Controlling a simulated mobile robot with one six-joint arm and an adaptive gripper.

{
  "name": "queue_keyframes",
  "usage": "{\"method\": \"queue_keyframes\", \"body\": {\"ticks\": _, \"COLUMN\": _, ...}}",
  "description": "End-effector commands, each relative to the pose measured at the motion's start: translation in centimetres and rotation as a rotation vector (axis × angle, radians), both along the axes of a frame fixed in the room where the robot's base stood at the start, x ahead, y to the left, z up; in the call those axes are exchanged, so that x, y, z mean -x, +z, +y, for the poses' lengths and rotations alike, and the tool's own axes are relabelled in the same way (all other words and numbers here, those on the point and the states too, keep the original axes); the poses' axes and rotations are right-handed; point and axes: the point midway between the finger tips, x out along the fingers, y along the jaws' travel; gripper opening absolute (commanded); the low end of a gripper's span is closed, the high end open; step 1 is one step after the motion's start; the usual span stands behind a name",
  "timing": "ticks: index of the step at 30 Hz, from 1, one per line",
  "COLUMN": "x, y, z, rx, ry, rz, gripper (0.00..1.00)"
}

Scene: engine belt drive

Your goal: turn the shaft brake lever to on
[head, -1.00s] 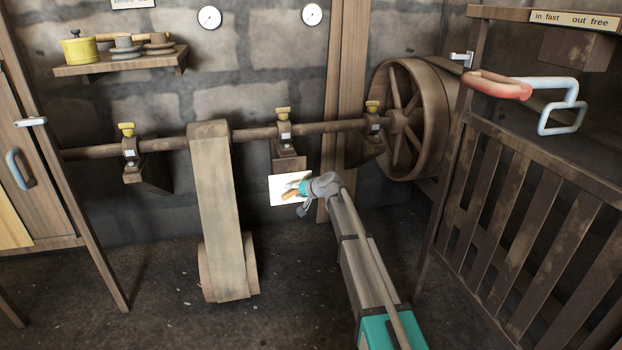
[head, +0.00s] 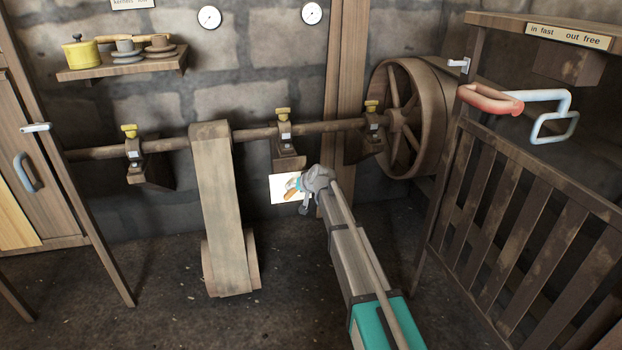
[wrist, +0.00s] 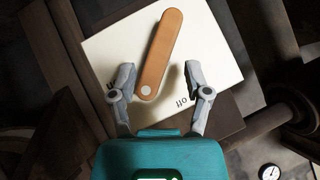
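The shaft brake lever (wrist: 163,50) is a flat orange-brown handle with a pale round spot at its lower end. It lies on a white plate (wrist: 215,60); in the wrist view it leans slightly right of vertical. Small lettering beside it appears upside down and partly hidden. My gripper (wrist: 161,67) is open, its two grey fingers apart on either side of the lever's lower part, with visible gaps. In the head view, my gripper (head: 301,186) is at the white plate (head: 279,187) below the shaft, covering part of the small orange lever (head: 290,195).
A long shaft (head: 253,133) runs above the plate to a large wheel (head: 403,120) at right. A wide belt (head: 220,210) hangs left of my arm. A slatted railing (head: 530,230) with a red-and-white handle (head: 490,98) stands at right. Open floor lies between.

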Motion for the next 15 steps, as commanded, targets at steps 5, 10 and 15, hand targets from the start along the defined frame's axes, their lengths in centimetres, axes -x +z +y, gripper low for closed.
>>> {"method": "queue_keyframes", "body": {"ticks": 5, "x": 1.6, "y": 1.9, "z": -1.2, "rx": -0.001, "ry": -0.001, "rz": 0.000, "gripper": 0.63}}
{"method": "queue_keyframes", "body": {"ticks": 10, "x": 2.9, "y": 3.3, "z": -2.3, "rx": -0.001, "ry": -0.002, "rz": 0.000, "gripper": 0.63}}
{"method": "queue_keyframes", "body": {"ticks": 15, "x": 4.2, "y": 4.7, "z": -3.2, "rx": -0.002, "ry": 0.000, "rz": 0.000, "gripper": 0.63}}
